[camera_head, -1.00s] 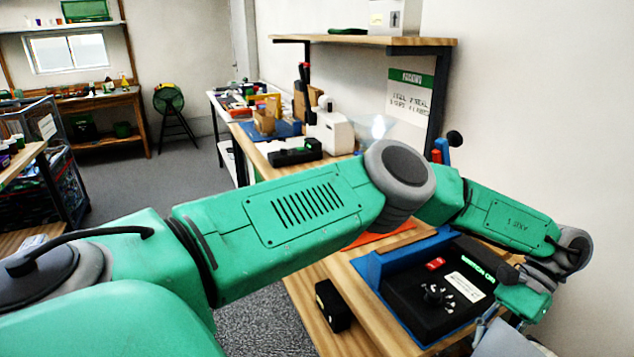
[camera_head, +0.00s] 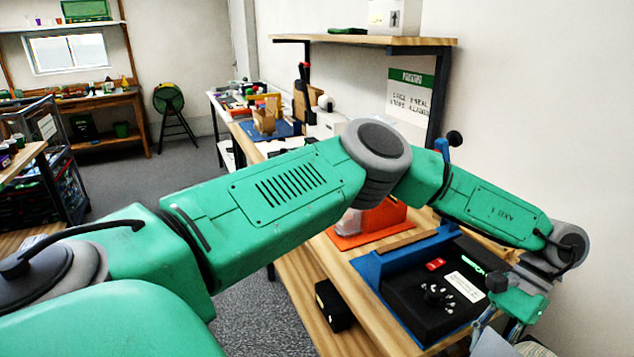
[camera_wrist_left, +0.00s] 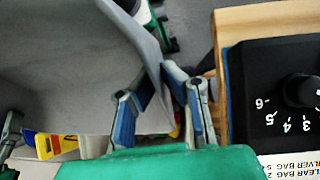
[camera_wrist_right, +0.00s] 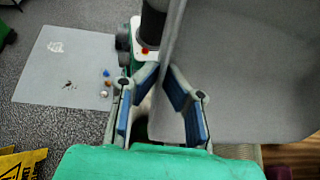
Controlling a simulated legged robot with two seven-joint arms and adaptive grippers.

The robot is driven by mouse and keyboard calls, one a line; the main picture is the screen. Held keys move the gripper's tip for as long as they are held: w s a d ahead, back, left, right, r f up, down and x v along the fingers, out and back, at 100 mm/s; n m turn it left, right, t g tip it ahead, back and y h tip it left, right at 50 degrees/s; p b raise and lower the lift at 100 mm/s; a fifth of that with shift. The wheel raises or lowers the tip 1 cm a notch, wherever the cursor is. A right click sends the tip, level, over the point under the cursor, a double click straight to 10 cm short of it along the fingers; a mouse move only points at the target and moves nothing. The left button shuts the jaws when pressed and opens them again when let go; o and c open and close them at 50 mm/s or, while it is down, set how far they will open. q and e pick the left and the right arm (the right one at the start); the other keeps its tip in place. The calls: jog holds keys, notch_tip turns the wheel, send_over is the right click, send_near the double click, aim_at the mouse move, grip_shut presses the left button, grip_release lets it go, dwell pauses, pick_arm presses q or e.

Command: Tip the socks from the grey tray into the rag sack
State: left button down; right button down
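The grey tray fills the upper left of the left wrist view (camera_wrist_left: 70,70) and the right side of the right wrist view (camera_wrist_right: 250,70). My left gripper (camera_wrist_left: 157,85) has one finger inside and one outside the tray's wall, closed on it. My right gripper (camera_wrist_right: 162,78) pinches the opposite part of the wall the same way. The tray's visible inner surface is bare in both wrist views. I see no socks and cannot make out the rag sack. In the head view, my left gripper is at the bottom right, mostly cut off; the right one is out of frame.
A black machine with a knob (camera_head: 440,290) in a blue frame sits on the wooden bench, beside my left gripper. A small black box (camera_head: 333,305) and an orange object (camera_head: 375,222) are nearby. A grey mat (camera_wrist_right: 68,65) and yellow sign (camera_wrist_right: 22,163) lie on the floor.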

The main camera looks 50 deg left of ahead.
pick_arm(q)
jog(key=shift+s+f+t, duration=0.1)
jog(key=shift+s+t, duration=0.2)
jog(key=shift+t, duration=0.3)
pick_arm(e)
jog(key=shift+a+r+t, duration=0.1)
jog(key=shift+r+t, duration=0.1)
jog(key=shift+t, duration=0.4)
jog(key=shift+w, duration=0.1)
pick_arm(q)
jog(key=shift+w+f, duration=0.1)
pick_arm(e)
jog(key=shift+f, duration=0.1)
